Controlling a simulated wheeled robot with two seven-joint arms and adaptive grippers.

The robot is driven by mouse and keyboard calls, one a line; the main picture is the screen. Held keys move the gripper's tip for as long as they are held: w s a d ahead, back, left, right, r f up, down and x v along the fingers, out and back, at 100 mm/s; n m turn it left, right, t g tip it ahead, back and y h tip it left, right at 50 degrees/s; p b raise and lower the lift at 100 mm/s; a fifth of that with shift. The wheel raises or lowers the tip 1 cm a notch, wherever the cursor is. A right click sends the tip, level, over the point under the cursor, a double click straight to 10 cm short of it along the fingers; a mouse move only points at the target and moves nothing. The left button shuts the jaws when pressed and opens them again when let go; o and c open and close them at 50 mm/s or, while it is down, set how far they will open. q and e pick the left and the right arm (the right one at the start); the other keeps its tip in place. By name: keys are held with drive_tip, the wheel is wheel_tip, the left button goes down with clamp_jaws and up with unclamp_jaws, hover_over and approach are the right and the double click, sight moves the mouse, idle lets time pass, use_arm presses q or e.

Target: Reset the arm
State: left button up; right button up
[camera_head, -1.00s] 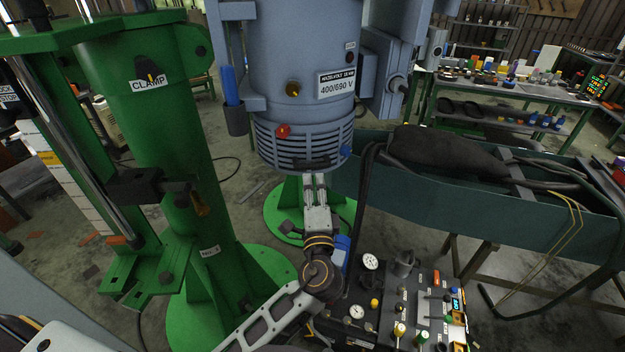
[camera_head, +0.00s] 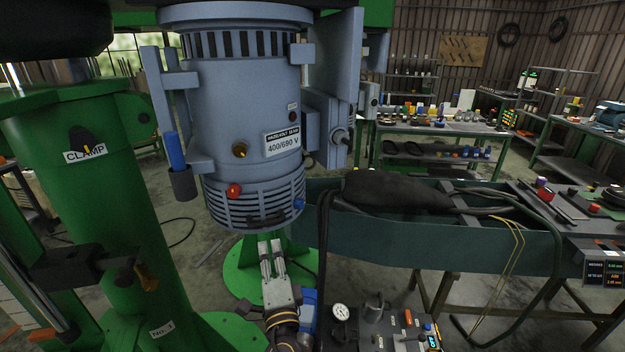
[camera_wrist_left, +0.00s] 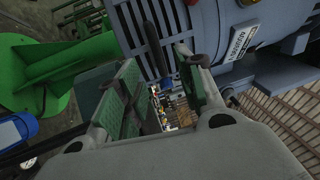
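My left gripper (camera_head: 272,246) points up from the bottom, just below the grey-blue motor housing (camera_head: 245,115) marked 400/690 V. Its two fingers stand apart in the head view. In the left wrist view the gripper (camera_wrist_left: 160,85) shows green-padded fingers with a gap and nothing held between them. A dark bar (camera_wrist_left: 154,45) shows beyond the fingers against the motor housing. The motor has a red knob (camera_head: 233,190) and a blue knob (camera_head: 299,203) near its bottom. My right gripper is not in view.
A green clamp column (camera_head: 85,205) stands left of the motor. A control panel with gauges (camera_head: 385,330) is at the bottom, right of my left arm. A dark green trough (camera_head: 420,232) runs to the right. A workbench (camera_head: 440,127) stands behind.

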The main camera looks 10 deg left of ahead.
use_arm(q)
drive_tip(key=s+a+f+n+g+h, duration=0.1)
drive_tip(key=s+a+f+n+g, duration=0.25)
drive_tip(key=f, duration=0.25)
drive_tip(key=s+a+f+n+g+h, duration=0.1)
drive_tip(key=s+a+f+n+g, duration=0.25)
drive_tip(key=f, duration=0.35)
drive_tip(key=s+a+f+n+g+h, duration=0.1)
drive_tip(key=s+a+f+n+g, duration=0.1)
drive_tip(key=s+f+g, duration=0.3)
drive_tip(key=s+d+f+n+g+h, duration=0.1)
drive_tip(key=s+f+n+g+h, duration=0.25)
drive_tip(key=s+f, duration=0.3)
wheel_tip(320, 180, down, 32)
drive_tip(key=s+r, duration=0.1)
drive_tip(key=s, duration=0.2)
drive_tip(key=s+a+f+g, duration=0.1)
drive_tip(key=s+a+f, duration=0.1)
drive_tip(key=s+f, duration=0.8)
drive_tip(key=s+a+f+m, duration=0.1)
drive_tip(key=s+f, duration=1)
drive_tip(key=s, duration=0.1)
drive_tip(key=shift+s+a+g, duration=0.2)
drive_tip(key=shift+a+g, duration=0.15)
drive_tip(key=shift+a, duration=0.05)
drive_tip(key=shift+h, duration=0.25)
idle(1.1)
